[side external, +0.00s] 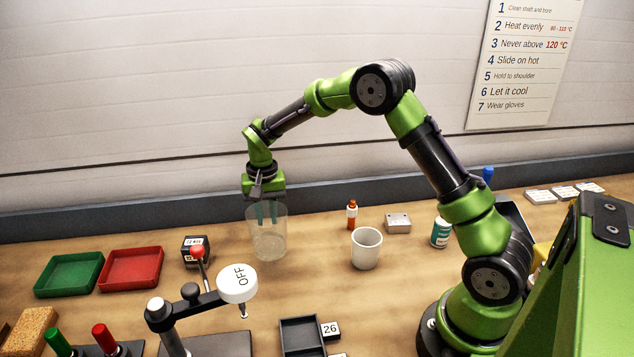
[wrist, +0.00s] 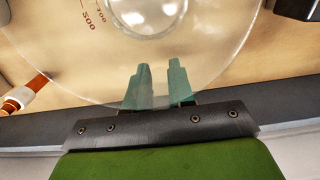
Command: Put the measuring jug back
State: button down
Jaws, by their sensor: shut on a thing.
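The measuring jug (side external: 269,240) is a clear, see-through vessel at the back middle of the bench in the side external view. In the wrist view the jug (wrist: 225,35) fills much of the top, with red graduations and its round base visible. My gripper (side external: 267,214) points down at the jug's rim. In the wrist view my gripper's two green fingers (wrist: 160,68) overlap the jug's near wall, and the gripper is shut on it. The jug looks upright. I cannot tell whether its base touches the bench.
A white cup (side external: 366,250) and an orange bottle (side external: 351,215) stand right of the jug. A black labelled box (side external: 196,256), red tray (side external: 131,269) and green tray (side external: 68,275) lie left.

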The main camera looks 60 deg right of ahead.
aim_at(268, 224)
jog(key=shift+f, duration=1.45)
jog(key=shift+f, duration=0.2)
jog(key=c, duration=1)
grip_release()
jog(key=shift+o, duration=0.2)
jog(key=shift+r, duration=0.15)
